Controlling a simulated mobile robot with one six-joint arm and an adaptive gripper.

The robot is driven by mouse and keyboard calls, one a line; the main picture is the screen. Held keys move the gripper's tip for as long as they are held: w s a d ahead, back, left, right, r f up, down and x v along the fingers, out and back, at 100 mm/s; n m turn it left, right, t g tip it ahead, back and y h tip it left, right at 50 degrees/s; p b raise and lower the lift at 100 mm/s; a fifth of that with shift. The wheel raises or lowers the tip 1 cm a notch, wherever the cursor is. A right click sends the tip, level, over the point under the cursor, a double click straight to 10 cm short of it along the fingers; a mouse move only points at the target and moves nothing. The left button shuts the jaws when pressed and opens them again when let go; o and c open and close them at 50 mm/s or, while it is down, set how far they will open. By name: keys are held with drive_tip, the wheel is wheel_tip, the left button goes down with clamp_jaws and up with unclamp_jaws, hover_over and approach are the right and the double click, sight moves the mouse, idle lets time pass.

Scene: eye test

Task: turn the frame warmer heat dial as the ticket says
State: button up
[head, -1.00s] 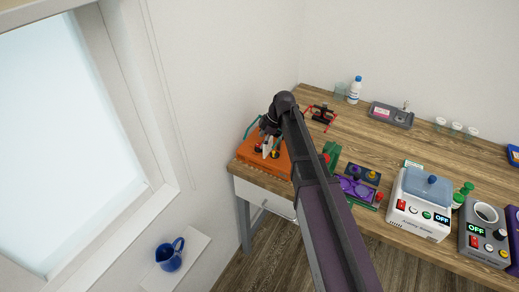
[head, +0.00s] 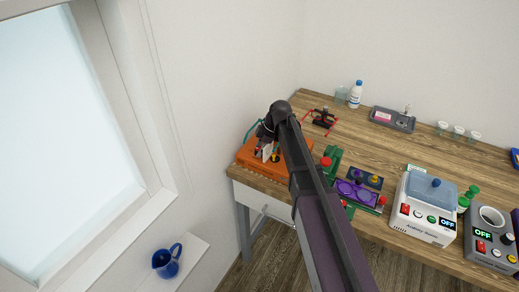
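A grey device with a round opening (head: 483,236) stands at the right front of the wooden bench. I take it for the frame warmer; its lettering is too small to read. I cannot tell a dial setting. No readable ticket shows. My gripper (head: 266,149) is at the left end of the bench, over an orange box (head: 258,166), far from the grey device. My arm partly hides it, and its fingers are too small to judge.
A white device with a blue lid (head: 430,188) stands left of the grey one. A purple fixture (head: 358,192) sits beside my arm. A bottle (head: 355,94) and a grey tray (head: 392,119) stand behind. The middle of the bench is fairly clear.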

clamp_jaws()
drive_tip(key=shift+s+m, duration=0.15)
drive_tip(key=shift+m, duration=0.25)
drive_tip(key=m+t, duration=0.1)
drive_tip(key=m, duration=0.1)
drive_tip(key=m+t, duration=0.1)
drive_tip(key=m, duration=0.1)
drive_tip(key=shift+s+h, duration=0.1)
drive_tip(key=shift+h, duration=0.2)
drive_tip(key=m, duration=0.2)
drive_tip(key=m+t+h, duration=0.1)
drive_tip(key=m, duration=0.2)
drive_tip(key=shift+a+m+t, duration=0.1)
drive_tip(key=shift+m+t, duration=0.2)
drive_tip(key=m+h, duration=0.1)
drive_tip(key=m, duration=0.2)
drive_tip(key=m+h, duration=0.1)
drive_tip(key=m, duration=0.2)
drive_tip(key=shift+m+t+h, duration=0.4)
drive_tip(key=m+h, duration=0.1)
drive_tip(key=m, duration=0.3)
drive_tip(key=shift+a+h, duration=0.1)
drive_tip(key=shift+h, duration=0.2)
drive_tip(key=shift+m+g+h, duration=0.3)
drive_tip(key=shift+m+h, duration=0.1)
drive_tip(key=shift+m, duration=0.9)
